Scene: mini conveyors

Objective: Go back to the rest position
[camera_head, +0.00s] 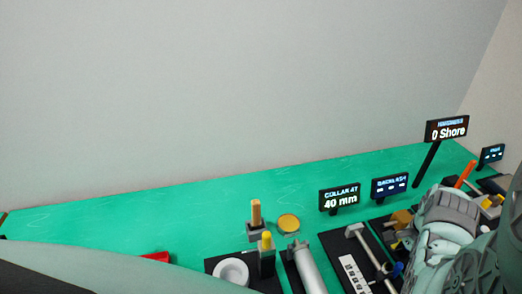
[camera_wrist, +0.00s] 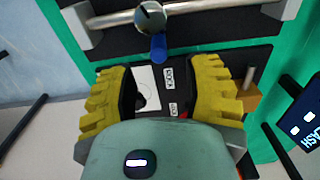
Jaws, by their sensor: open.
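My gripper (camera_wrist: 160,68) is open in the wrist view, its two ridged yellow fingers spread apart with nothing held between them. Between and beyond them lies a black panel (camera_wrist: 128,105) with a white patch and small labels, one reading LOCK. I cannot tell how far the fingertips are above it. In the head view my arm reaches over the right end of the green bench (camera_head: 120,222), and its fingers cannot be made out clearly there.
A silver rod (camera_wrist: 115,20) with a blue-tipped lever (camera_wrist: 158,47) lies just past the fingers. A brass block (camera_wrist: 247,97) stands close to the right finger. Display signs (camera_head: 340,200) and a tall hardness sign (camera_head: 447,131) rise near my arm. The bench's back left is mostly clear.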

